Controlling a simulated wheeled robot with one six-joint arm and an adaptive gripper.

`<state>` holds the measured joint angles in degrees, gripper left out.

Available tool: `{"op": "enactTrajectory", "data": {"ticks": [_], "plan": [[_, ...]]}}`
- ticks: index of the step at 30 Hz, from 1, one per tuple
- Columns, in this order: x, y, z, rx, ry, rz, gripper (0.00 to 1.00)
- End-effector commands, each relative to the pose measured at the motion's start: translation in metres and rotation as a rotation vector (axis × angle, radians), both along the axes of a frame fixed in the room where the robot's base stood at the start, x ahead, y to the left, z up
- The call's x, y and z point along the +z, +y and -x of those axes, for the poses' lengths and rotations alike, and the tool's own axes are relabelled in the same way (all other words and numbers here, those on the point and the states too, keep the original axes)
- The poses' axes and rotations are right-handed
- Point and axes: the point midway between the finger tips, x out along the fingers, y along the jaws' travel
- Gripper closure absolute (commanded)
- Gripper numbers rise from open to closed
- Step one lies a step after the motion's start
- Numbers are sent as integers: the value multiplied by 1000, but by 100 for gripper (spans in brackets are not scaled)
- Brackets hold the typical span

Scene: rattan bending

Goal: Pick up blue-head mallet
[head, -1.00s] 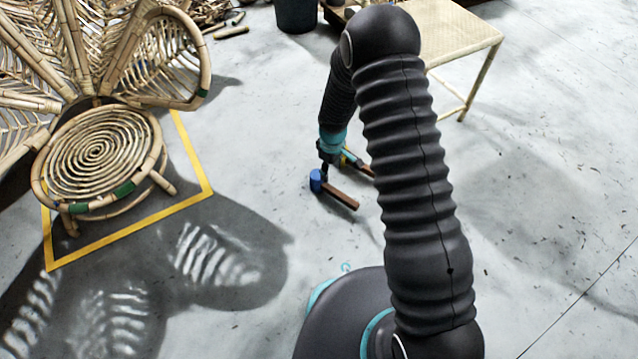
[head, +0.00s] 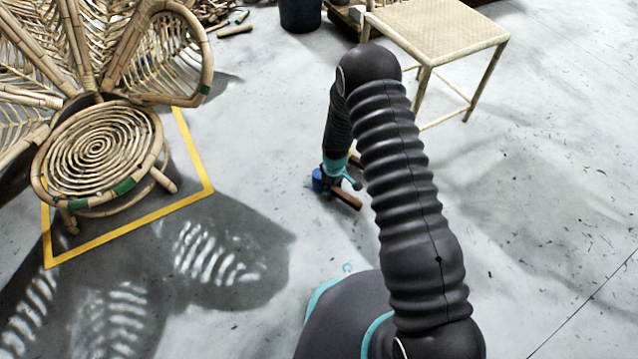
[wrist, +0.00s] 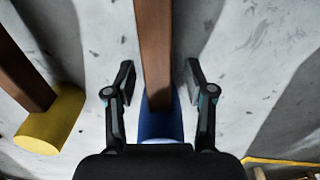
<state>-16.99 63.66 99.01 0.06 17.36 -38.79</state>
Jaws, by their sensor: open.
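The blue-head mallet lies on the concrete floor. In the head view its blue head (head: 318,180) shows just left of my gripper (head: 338,180), and its brown handle (head: 347,198) reaches to the lower right. In the wrist view the brown handle (wrist: 154,50) runs up between the two open fingers of my gripper (wrist: 158,82), with a gap on each side. The blue head (wrist: 160,124) sits low between the fingers, partly hidden by the gripper body.
A second mallet with a yellow head (wrist: 50,120) lies to the left in the wrist view. A rattan chair (head: 100,150) stands at left by a yellow floor line (head: 130,238). A woven-top stool (head: 440,35) and a dark bucket (head: 299,14) stand behind. Floor at right is clear.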

Motion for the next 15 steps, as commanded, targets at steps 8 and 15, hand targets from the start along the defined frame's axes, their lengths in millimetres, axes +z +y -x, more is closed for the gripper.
{"op": "enactTrajectory", "data": {"ticks": [8, 15], "plan": [[-4, 0, 0, 0, 0, 0, 48], [-4, 0, 0, 0, 0, 0, 100]]}}
